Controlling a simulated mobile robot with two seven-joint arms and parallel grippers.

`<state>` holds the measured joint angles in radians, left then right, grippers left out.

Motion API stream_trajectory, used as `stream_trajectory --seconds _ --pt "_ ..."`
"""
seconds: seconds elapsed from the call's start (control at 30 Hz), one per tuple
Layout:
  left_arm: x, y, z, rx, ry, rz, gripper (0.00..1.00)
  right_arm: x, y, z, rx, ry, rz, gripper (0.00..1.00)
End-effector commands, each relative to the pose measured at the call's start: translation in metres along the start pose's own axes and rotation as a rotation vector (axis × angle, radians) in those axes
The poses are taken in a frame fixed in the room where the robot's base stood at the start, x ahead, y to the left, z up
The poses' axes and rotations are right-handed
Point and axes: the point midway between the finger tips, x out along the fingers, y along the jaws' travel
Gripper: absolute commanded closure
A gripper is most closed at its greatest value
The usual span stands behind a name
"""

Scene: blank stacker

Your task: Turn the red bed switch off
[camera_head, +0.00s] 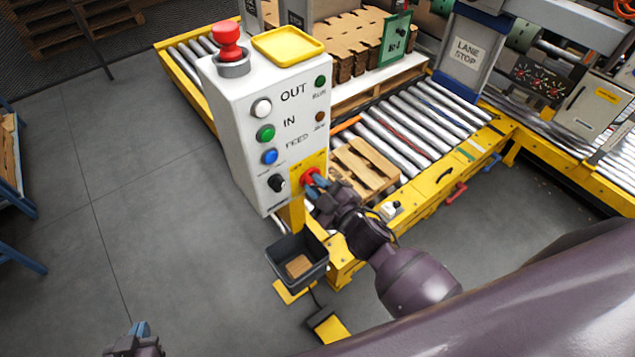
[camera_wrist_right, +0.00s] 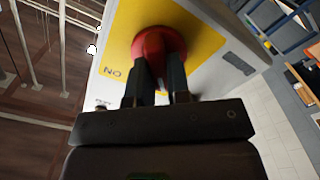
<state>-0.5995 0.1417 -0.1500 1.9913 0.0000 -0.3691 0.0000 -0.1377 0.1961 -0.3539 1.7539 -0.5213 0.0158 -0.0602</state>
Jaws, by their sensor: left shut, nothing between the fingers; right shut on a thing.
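The red bed switch (camera_head: 309,175) is a round red knob on a yellow plate (camera_head: 318,160) at the lower right of the white control box's face. In the right wrist view the red switch (camera_wrist_right: 158,45) sits on the yellow plate (camera_wrist_right: 195,22), and "ON" is printed to its left. My right gripper (camera_head: 314,184) is shut on the knob's grip, with one finger on each side of it in the wrist view (camera_wrist_right: 157,80). The fingers hide part of the knob. My left gripper (camera_head: 140,332) is at the bottom left of the head view, shut and empty, far from the box.
The white control box (camera_head: 225,120) also carries a red mushroom button (camera_head: 228,42), white, green and blue buttons and a black knob (camera_head: 277,183). A dark bin (camera_head: 283,262) stands below. A roller conveyor (camera_head: 420,130) with a wooden pallet (camera_head: 362,168) is to the right.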

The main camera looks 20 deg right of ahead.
Motion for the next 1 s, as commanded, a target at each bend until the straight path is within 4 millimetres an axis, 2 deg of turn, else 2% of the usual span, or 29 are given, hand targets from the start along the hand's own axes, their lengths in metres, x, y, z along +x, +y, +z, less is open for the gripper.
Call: stream_trajectory --seconds 0.3,0.73,0.77,0.8,0.9,1.0 --pt "-0.0029 -0.0006 0.0033 0.000 -0.009 -0.001 1.00 0.0004 0.0002 -0.0010 -0.076 0.002 0.001 1.00" --pt "-0.0014 -0.0005 0.0007 0.001 -0.004 0.000 1.00 0.0004 0.0000 -0.0011 -0.084 0.003 0.001 1.00" --pt "-0.0012 -0.0005 0.0003 0.001 -0.003 0.000 1.00 0.0004 0.0000 -0.0011 -0.084 0.003 0.001 0.78" --pt "-0.0009 -0.0004 -0.0002 0.001 -0.002 0.000 1.00 0.0004 0.0000 -0.0010 -0.084 0.003 0.001 0.72" --pt "-0.0003 -0.0003 -0.0013 0.001 0.000 0.000 1.00 0.0003 -0.0002 -0.0008 -0.083 0.002 0.001 0.57" --pt "0.0001 -0.0003 -0.0020 0.001 0.002 0.000 1.00 0.0003 -0.0003 -0.0006 -0.082 0.002 0.000 0.57"
